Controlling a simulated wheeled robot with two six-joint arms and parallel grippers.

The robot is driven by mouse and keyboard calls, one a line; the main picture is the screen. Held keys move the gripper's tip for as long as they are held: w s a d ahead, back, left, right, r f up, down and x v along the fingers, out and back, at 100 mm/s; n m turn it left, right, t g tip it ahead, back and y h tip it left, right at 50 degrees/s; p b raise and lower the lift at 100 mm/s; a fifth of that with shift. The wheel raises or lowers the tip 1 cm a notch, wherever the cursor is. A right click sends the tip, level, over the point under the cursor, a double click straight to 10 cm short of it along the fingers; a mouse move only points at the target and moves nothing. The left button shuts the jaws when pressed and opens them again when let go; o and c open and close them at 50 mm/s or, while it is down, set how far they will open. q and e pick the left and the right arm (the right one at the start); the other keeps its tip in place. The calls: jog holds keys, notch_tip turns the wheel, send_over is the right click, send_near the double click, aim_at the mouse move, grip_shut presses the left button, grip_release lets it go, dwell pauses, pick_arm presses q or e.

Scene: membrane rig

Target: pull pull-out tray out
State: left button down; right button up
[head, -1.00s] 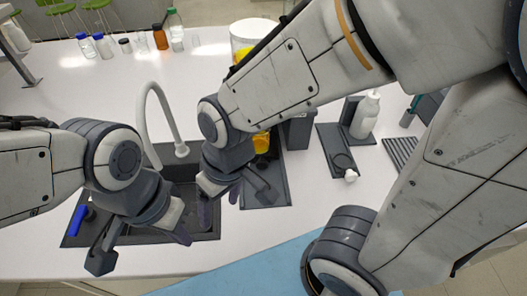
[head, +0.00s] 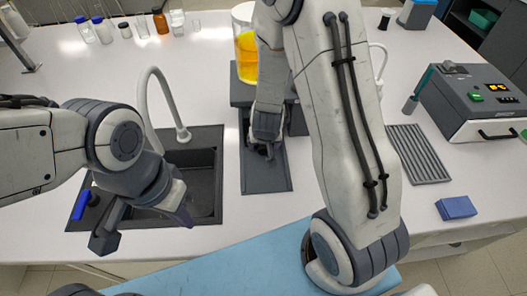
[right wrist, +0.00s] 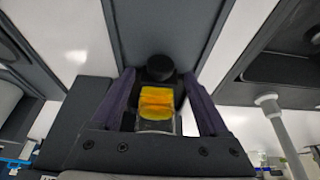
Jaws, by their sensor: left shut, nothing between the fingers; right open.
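The pull-out tray (head: 267,181) is a dark grey, shallow rectangle lying in front of the rig in the head view. My right gripper (head: 268,150) is over its far part, pointing down. In the right wrist view its two purple fingers (right wrist: 161,100) are apart. A round black knob (right wrist: 160,68) and a clear container with yellow-orange contents (right wrist: 157,103) show between them; I cannot tell whether the fingers touch either. My left gripper (head: 183,214) is shut and empty above the front of the sink. The rig's lower part is partly hidden by my right arm.
A clear vessel with orange liquid (head: 246,58) stands on the dark rig. The dark sink (head: 204,170) with a white tap (head: 153,85) is left of the tray. To the right are a ribbed grey mat (head: 420,155), a blue block (head: 456,208) and a control box (head: 470,105).

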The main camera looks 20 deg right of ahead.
aim_at(264, 148)
jog(key=shift+x, duration=1.55)
jog(key=shift+r, duration=0.1)
grip_shut()
